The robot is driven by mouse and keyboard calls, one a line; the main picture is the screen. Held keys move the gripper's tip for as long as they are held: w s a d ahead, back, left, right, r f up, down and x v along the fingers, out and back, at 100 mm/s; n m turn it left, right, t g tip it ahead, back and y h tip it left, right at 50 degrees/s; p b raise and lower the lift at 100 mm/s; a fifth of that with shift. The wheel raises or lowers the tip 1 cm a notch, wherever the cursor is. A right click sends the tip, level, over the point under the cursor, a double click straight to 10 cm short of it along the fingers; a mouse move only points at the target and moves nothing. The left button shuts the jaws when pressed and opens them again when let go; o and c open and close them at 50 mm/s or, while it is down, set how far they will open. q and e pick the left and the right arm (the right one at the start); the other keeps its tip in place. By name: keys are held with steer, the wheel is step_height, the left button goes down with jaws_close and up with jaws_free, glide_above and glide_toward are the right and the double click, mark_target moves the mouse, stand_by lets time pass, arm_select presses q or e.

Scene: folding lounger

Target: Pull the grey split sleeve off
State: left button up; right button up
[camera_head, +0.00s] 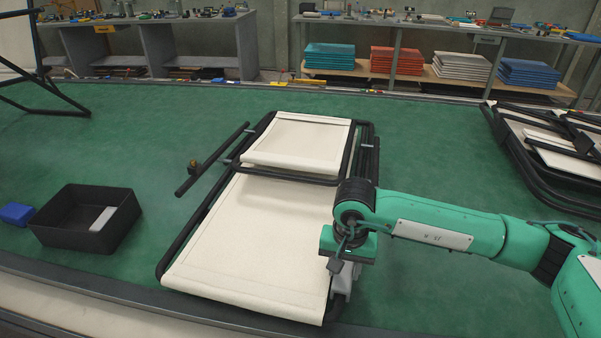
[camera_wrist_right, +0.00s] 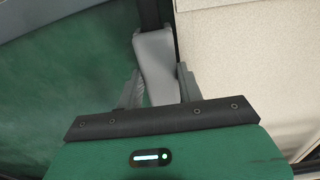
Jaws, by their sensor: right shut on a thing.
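The grey split sleeve (camera_wrist_right: 155,52) sits on the lounger's black frame tube, beside the cream fabric, in the right wrist view. My right gripper (camera_wrist_right: 158,86) has one finger on each side of the sleeve and is shut on it. In the head view my right gripper (camera_head: 343,272) reaches down at the lounger's near right corner. It hides most of the sleeve there. My left gripper is not in view.
A black bin (camera_head: 68,243) with a pale grey piece (camera_head: 102,218) inside stands at the left, next to a blue block (camera_head: 16,214). Another folded lounger (camera_head: 555,150) lies at the right. Shelves with coloured stacks stand at the back.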

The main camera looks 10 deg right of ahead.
mark_target(344, 271)
steer(key=shift+r+b, duration=0.2)
steer(key=shift+b, duration=0.1)
stand_by(0.7)
steer(key=shift+r, duration=0.2)
steer(key=shift+r+p, duration=1)
steer(key=shift+r, duration=1.7)
steer(key=shift+r+p, duration=1.05)
steer(key=shift+r, duration=1.9)
